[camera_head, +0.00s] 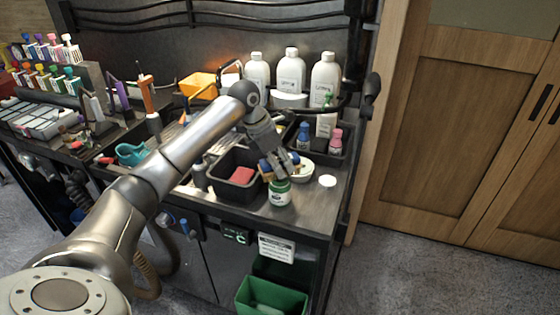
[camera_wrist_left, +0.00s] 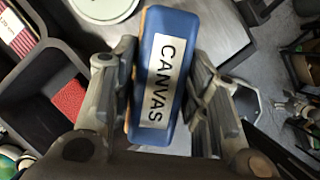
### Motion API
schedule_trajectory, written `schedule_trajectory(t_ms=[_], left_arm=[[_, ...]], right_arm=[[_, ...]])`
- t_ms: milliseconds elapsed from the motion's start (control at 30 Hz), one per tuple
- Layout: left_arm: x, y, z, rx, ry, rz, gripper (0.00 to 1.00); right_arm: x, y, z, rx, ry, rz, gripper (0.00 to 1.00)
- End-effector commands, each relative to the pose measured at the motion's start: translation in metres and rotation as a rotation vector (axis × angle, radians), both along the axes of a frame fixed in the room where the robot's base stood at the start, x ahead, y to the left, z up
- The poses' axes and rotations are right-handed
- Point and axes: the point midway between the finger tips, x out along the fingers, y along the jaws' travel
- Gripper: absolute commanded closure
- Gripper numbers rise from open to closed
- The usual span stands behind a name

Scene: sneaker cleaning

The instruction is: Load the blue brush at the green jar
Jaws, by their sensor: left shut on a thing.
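The blue brush (camera_head: 265,167) is in my left gripper (camera_head: 273,163). In the left wrist view, the brush (camera_wrist_left: 163,75) has a blue back with a white label reading CANVAS, and the gripper fingers (camera_wrist_left: 160,95) press on both sides of it. The green jar (camera_head: 279,194) has a white label and stands upright near the front edge of the bench. The jar's mouth is partly hidden. My right gripper is not in view.
A black bin (camera_head: 236,188) with a red block (camera_head: 242,175) stands left of the jar. White bottles (camera_head: 291,75) line the back. A green crate (camera_head: 270,298) sits below.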

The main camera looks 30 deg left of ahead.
Motion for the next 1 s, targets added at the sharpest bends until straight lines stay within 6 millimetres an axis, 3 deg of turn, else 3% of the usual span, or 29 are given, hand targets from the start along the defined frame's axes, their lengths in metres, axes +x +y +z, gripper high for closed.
schedule_trajectory(t_ms=[1000], left_arm=[[0.0001,0.0001,-0.0051,-0.001,-0.001,0.000,0.77]], right_arm=[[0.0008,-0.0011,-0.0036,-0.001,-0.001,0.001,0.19]])
